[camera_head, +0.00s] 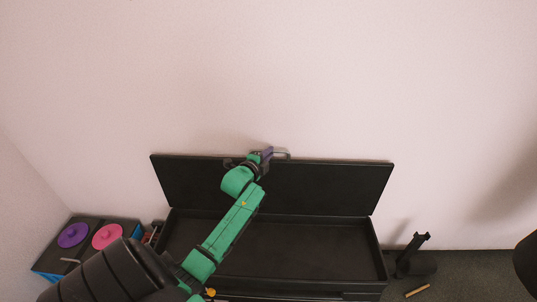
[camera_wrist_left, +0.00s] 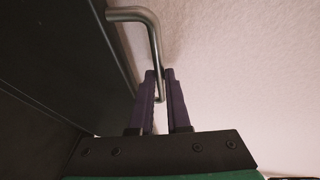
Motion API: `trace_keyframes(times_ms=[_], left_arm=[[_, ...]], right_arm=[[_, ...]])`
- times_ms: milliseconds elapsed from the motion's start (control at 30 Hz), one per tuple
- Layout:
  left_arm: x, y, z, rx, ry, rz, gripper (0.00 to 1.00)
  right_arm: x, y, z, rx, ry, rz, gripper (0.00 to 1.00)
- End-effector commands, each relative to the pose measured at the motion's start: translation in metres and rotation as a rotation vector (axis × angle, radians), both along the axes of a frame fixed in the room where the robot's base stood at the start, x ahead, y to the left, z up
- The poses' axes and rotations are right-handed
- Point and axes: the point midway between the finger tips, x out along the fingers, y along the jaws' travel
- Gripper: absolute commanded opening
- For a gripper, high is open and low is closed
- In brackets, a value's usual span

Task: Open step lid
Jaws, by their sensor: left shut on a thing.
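The black step box (camera_head: 290,245) stands against the wall with its inside in view. Its black lid (camera_head: 335,187) stands raised at the back, close to the pale wall. A metal handle (camera_head: 282,154) sits at the lid's top edge and also shows in the left wrist view (camera_wrist_left: 150,30). My left gripper (camera_head: 268,153) reaches over the box to the handle. In the left wrist view its purple fingers (camera_wrist_left: 161,88) are shut on the end of the handle. My right gripper does not show.
At the left stands a dark box with a blue side (camera_head: 47,275), with a purple disc (camera_head: 73,235) and a pink disc (camera_head: 107,236) on top. A black stand (camera_head: 415,258) and a small yellowish bar (camera_head: 417,291) are on the floor at the right.

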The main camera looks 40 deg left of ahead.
Motion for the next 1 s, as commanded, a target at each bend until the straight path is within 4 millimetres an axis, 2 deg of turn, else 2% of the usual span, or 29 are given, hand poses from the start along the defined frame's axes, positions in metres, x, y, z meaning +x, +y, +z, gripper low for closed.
trace_keyframes(times_ms=[767,867,1000], left_arm=[[-0.001,-0.001,-0.001,-0.001,0.002,0.000,0.00],[-0.008,-0.007,0.001,-0.003,0.005,0.000,0.00],[-0.031,-0.024,-0.001,-0.007,0.010,0.000,0.00]], right_arm=[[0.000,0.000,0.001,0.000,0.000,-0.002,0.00],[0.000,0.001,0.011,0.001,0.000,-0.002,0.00],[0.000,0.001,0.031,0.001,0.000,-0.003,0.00]])
